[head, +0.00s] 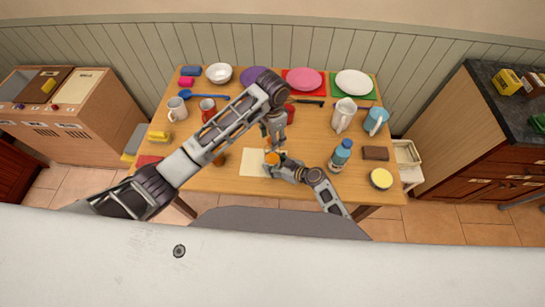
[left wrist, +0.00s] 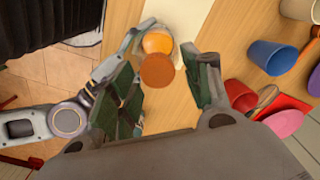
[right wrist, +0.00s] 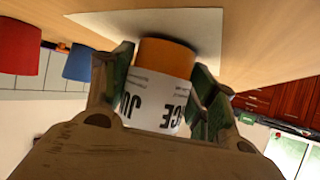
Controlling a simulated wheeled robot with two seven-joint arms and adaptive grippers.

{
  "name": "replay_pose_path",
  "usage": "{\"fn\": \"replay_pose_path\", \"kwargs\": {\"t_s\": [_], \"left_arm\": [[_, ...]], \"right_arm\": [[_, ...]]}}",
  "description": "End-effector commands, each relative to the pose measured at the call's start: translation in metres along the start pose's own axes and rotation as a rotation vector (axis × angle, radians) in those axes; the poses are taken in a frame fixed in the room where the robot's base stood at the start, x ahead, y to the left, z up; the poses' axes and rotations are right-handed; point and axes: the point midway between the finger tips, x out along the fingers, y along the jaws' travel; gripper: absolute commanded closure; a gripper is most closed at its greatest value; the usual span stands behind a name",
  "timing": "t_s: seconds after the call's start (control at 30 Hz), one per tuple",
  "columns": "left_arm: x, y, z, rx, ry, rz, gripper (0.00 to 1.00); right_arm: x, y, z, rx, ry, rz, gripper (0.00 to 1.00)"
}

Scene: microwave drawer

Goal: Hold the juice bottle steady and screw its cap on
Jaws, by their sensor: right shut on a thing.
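The juice bottle (right wrist: 152,100) has an orange body and a white label. It stands upright on a pale paper mat (head: 253,169), between the fingers of my right gripper (head: 276,166), which is shut on it. In the left wrist view the bottle's orange top (left wrist: 157,41) shows beside those fingers. A dull orange disc, the cap (left wrist: 157,72), overlaps its near edge; I cannot tell whether it sits on the neck. My left gripper (left wrist: 166,85) points down above the bottle, its fingers apart on either side of the cap, with a gap at the right finger.
Mugs, plates and a bowl (head: 218,73) occupy the table's sides and back. Bare wood (head: 313,140) lies between the mat and the blue bottle.

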Motion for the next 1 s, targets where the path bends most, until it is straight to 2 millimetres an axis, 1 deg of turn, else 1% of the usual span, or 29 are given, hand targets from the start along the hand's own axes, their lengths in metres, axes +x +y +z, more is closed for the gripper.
{"fn": "replay_pose_path", "kwargs": {"t_s": [0.33,1.0], "left_arm": [[-0.003,0.001,0.0,0.001,-0.001,0.002,0.51],[-0.035,0.001,0.0,0.001,-0.001,0.002,0.51]], "right_arm": [[0.0,0.0,0.001,0.002,-0.001,0.001,0.85],[0.0,0.001,0.001,0.002,-0.001,0.002,0.85]]}}
